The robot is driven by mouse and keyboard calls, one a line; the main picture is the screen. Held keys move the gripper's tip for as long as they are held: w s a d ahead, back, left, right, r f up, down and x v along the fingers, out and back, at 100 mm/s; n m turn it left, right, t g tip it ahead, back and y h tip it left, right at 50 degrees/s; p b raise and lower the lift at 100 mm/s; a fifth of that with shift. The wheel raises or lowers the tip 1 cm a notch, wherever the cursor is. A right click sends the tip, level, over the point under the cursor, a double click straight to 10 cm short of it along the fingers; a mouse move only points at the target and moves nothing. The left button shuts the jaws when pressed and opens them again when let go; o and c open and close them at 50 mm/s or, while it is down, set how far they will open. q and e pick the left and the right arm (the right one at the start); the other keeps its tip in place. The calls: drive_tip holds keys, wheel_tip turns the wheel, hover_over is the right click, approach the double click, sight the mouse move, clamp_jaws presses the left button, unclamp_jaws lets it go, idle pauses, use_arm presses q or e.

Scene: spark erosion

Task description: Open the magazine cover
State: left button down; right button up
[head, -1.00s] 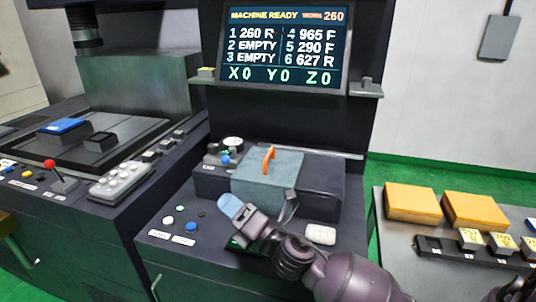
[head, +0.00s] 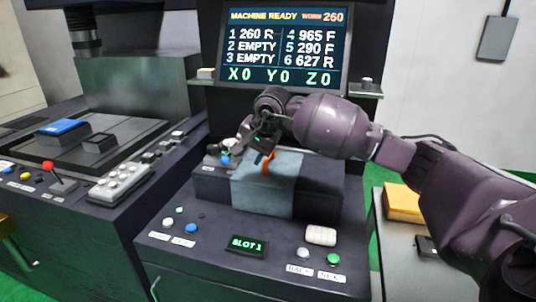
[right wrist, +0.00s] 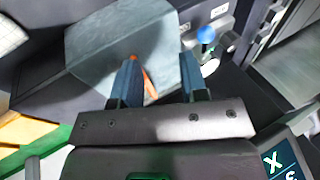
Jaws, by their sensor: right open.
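The magazine cover (head: 265,197) is a grey-blue block-shaped lid on the dark housing in the middle, and it is closed. Its orange handle (head: 268,164) stands on top, partly hidden by my right gripper (head: 262,148). In the right wrist view, the gripper (right wrist: 160,78) is open with blue fingers pointing at the cover (right wrist: 115,40). The orange handle (right wrist: 146,76) shows beside the left-hand finger, toward the gap between the fingers. I cannot tell whether they touch. My left gripper is not in view.
The display (head: 285,48) stands behind, close to my right arm. A blue knob (head: 225,159) sits left of the cover. In front are buttons and a "SLOT 1" readout (head: 247,245). A side table with a yellow block (head: 403,203) is at the right.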

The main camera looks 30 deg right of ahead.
drive_tip(key=d+r+h, duration=0.3)
drive_tip(key=d+r, duration=0.1)
drive_tip(key=d, duration=0.3)
hover_over(270, 173)
drive_tip(key=w, duration=0.2)
drive_tip(key=shift+h, duration=0.3)
drive_tip(key=f, duration=0.9)
drive_tip(key=shift+s+d+f, duration=0.1)
drive_tip(key=shift+s+d, duration=0.15)
clamp_jaws()
drive_tip(key=shift+d, duration=0.1)
